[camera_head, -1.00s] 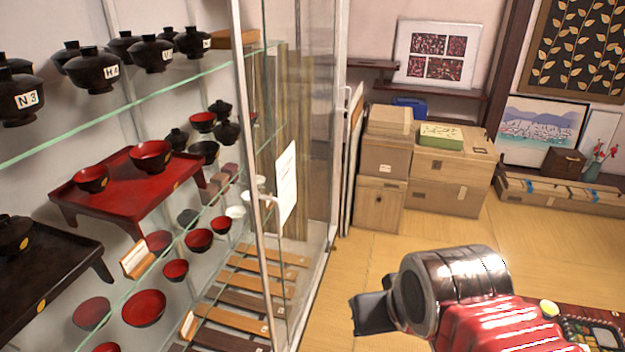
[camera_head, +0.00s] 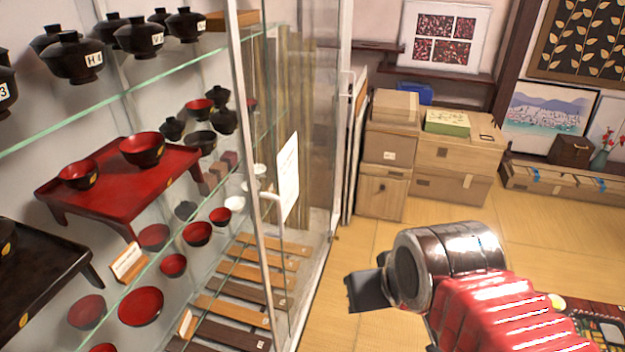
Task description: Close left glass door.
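A glass door with a pale metal frame (camera_head: 243,110) stands at the display cabinet, left of centre. A white notice (camera_head: 288,178) is on its glass, and a handle (camera_head: 268,196) sits on its frame. Left of this frame the shelves appear uncovered, so the cabinet front looks open there. My gripper (camera_head: 367,290) is at lower centre, right of the door and apart from it in the picture. Only a dark piece of it shows past my arm's end. Its fingertips are not clear, and I cannot see whether it is open.
Glass shelves hold black lidded bowls (camera_head: 75,58), a red tray table (camera_head: 100,180) and red bowls (camera_head: 140,306). Cardboard boxes (camera_head: 455,155) stand at the back wall. Tatami floor (camera_head: 350,240) is clear between cabinet and boxes. A patterned item with a dark tray (camera_head: 600,325) lies lower right.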

